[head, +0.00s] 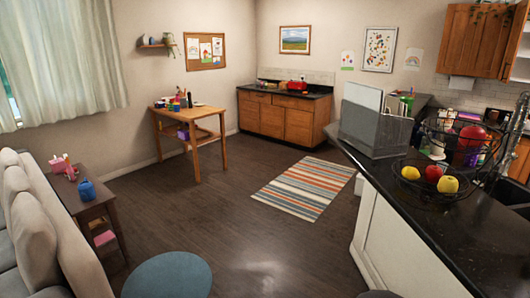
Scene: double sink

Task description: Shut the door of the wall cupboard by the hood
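A wooden wall cupboard (468,42) hangs at the upper right, above the tiled wall and cut off by the frame. A wooden panel at its right side, seen at a slant, looks like a door (511,42) standing open. A pale surface shows beyond it at the right edge; I cannot tell whether this is the cupboard's inside. The hood cannot be made out. My gripper is not in view.
A dark counter (420,215) with a fruit basket (433,183) and a grey file holder (375,130) fills the right side. A striped rug (304,187) lies on open floor (215,220). A sofa (50,235), side table (92,208) and blue round seat (168,275) are at left.

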